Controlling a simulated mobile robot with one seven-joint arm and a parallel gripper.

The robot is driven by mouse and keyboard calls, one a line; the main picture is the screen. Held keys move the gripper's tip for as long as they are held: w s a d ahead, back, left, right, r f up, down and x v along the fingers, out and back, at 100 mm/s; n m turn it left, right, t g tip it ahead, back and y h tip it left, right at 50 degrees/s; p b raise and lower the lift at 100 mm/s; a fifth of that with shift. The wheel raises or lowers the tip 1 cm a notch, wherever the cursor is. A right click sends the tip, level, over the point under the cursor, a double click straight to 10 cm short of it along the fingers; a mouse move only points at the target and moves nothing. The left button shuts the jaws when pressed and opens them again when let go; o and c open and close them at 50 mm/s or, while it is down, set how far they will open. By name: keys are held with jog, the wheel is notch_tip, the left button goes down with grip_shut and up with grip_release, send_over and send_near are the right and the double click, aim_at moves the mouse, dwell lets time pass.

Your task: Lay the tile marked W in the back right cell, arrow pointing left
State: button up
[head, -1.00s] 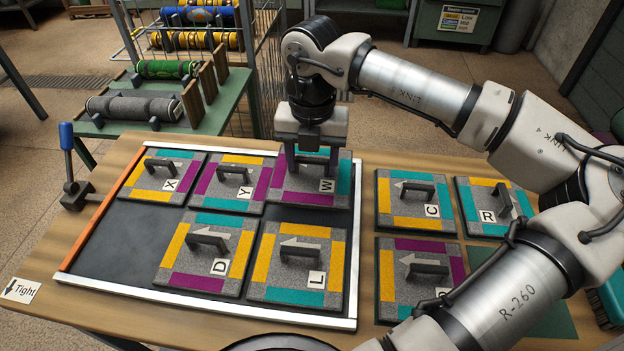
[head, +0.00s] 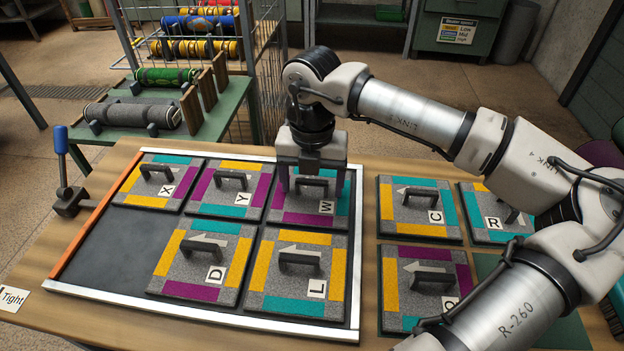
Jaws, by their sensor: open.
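The grey tile marked W (head: 310,205) lies in the back right cell of the black tray (head: 210,324), beside tile Y and behind tile L. It has a magenta strip at the front and a teal strip at the right; its label is at the front right. It looks flat. My gripper (head: 313,186) is open over it, with its fingers on either side of the dark handle. The handle shows between them, apparently clear of the fingers. The gripper hides the tile's back part, and I cannot tell which way its arrow points.
Tiles X (head: 158,181) and Y (head: 230,188) fill the rest of the back row; D (head: 203,262) and L (head: 298,270) are in front. The front left cell (head: 110,250) is bare. Tile C (head: 419,207) and others lie right of the tray, under my arm.

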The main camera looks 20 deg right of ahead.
aim_at(312, 181)
jog(key=shift+r, duration=0.1)
notch_tip(312, 181, up, 12)
dwell(0.5)
jog(key=shift+r+p, duration=0.15)
jog(key=shift+p, duration=0.25)
